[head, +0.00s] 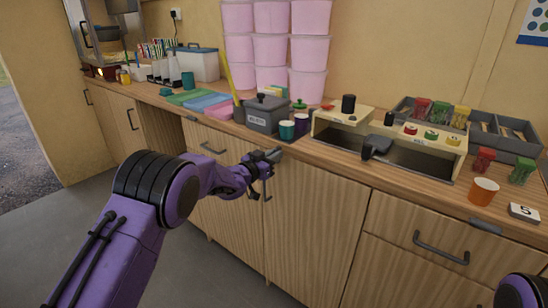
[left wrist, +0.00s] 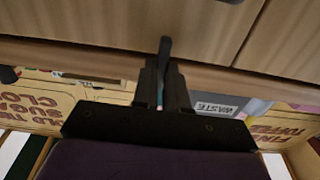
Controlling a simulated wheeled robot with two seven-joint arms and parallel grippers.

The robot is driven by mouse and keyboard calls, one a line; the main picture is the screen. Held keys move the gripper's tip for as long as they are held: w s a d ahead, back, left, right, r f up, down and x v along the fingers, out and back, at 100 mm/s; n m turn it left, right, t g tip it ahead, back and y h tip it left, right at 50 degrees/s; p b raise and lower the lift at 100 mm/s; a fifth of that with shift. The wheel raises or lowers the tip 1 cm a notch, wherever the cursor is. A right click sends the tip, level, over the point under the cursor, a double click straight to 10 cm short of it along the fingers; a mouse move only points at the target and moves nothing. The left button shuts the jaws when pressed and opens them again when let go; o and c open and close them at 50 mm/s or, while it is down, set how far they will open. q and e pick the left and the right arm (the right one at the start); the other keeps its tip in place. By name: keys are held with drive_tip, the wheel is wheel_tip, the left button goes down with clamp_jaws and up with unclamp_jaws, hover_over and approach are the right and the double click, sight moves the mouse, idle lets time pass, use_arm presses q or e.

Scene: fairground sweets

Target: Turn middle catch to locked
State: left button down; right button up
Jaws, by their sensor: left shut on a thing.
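The middle catch (left wrist: 165,52) shows in the left wrist view as a dark, narrow lever that sticks out from between my fingers. My left gripper (head: 266,162) is at the counter's front edge, above the cabinet doors, and is shut on this catch. In the left wrist view the two dark fingers (left wrist: 164,88) stand close on either side of the lever. The fingers cover much of the catch, and in the head view I cannot clearly tell its angle. My right gripper is out of view.
Another dark catch (head: 485,226) sits at the counter edge on the right. A grey waste bin (head: 267,112) and cups stand on the counter behind my gripper. A cream tray stand (head: 330,126) is to the right. Cabinet doors (head: 310,220) with handles lie below.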

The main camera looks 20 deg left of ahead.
use_arm(q)
drive_tip(key=shift+f, duration=0.1)
drive_tip(key=c, duration=1.2)
unclamp_jaws()
drive_tip(key=shift+o, duration=0.2)
drive_tip(key=b+v, duration=0.1)
drive_tip(key=v, duration=0.9)
drive_tip(key=shift+s, duration=0.3)
drive_tip(key=shift+a, duration=0.2)
drive_tip(key=s+a+f+n+g+y+p, duration=0.1)
drive_tip(key=s+a+f+n+g+y, duration=0.25)
drive_tip(key=s+f, duration=0.65)
drive_tip(key=s+f+n+g+y+p, duration=0.2)
drive_tip(key=s+f+n+y, duration=0.5)
drive_tip(key=f, duration=0.5)
drive_tip(key=s+f+g+p, duration=0.1)
drive_tip(key=s+f+g, duration=0.1)
drive_tip(key=s, duration=0.7)
drive_tip(key=s+f+g+p, duration=0.1)
drive_tip(key=s+f+g, duration=0.2)
drive_tip(key=s, duration=0.7)
drive_tip(key=s+d+f+g, duration=0.1)
drive_tip(key=s+f+g, duration=0.2)
drive_tip(key=s, duration=0.7)
drive_tip(key=shift+f+h+p, duration=0.4)
drive_tip(key=shift+f+h, duration=0.05)
drive_tip(key=shift+f, duration=0.35)
